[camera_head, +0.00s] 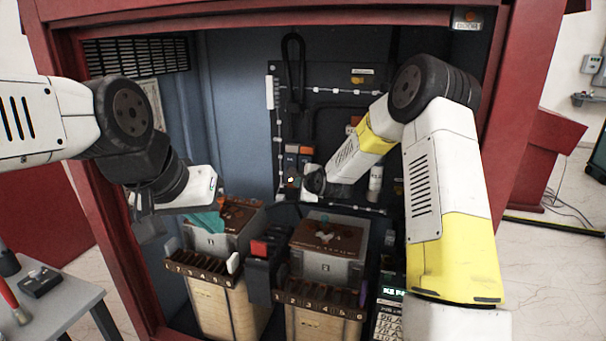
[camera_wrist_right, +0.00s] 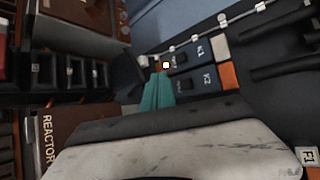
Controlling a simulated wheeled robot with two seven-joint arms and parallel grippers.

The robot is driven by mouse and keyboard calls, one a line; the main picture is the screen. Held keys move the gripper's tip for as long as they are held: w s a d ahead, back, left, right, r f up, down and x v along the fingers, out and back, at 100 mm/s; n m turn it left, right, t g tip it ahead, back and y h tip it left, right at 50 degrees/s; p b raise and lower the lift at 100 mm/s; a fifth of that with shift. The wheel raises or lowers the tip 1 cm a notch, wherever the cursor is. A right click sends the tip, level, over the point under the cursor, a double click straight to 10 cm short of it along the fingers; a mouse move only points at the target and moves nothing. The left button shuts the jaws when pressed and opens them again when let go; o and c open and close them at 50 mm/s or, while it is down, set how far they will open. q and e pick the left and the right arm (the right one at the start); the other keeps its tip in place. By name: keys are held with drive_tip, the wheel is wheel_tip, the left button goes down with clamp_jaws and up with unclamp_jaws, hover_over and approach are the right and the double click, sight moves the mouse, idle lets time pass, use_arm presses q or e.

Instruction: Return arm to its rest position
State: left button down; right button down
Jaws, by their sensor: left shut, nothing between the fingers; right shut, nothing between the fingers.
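My left gripper (camera_head: 207,222) shows its teal fingers, together, just above the left box top inside the red cabinet. Its arm comes in from the left edge and bends downward. My right arm, white and yellow, reaches into the cabinet from the right. My right gripper (camera_head: 293,181) points at the back panel beside the dark switch blocks; only a small part of it shows there. In the right wrist view the right gripper (camera_wrist_right: 158,92) has its teal fingers together and empty, near the blocks marked K1 and K2 (camera_wrist_right: 207,78). Whether the fingertips touch the panel cannot be told.
Two transformer boxes, left (camera_head: 228,300) and right (camera_head: 325,325), stand below with numbered terminal strips. A grey table (camera_head: 62,312) with tools stands at lower left. Free floor shows at right.

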drive_tip(key=s+d+r+n+g+h, duration=0.1)
drive_tip(key=s+d+r+n, duration=0.3)
drive_tip(key=s+r, duration=0.35)
drive_tip(key=s+d+r+n+g+h, duration=0.1)
drive_tip(key=s+d+r+n, duration=0.35)
drive_tip(key=s+r, duration=0.35)
drive_tip(key=s+d+n+g, duration=0.2)
drive_tip(key=s+n, duration=0.2)
drive_tip(key=s, duration=1)
drive_tip(key=s+d+n+g, duration=0.1)
drive_tip(key=s+d+n, duration=0.2)
drive_tip(key=s, duration=1.2)
drive_tip(key=shift+s+d+n+g+h, duration=0.3)
drive_tip(key=shift+n+g, duration=0.1)
drive_tip(key=shift+n, duration=0.75)
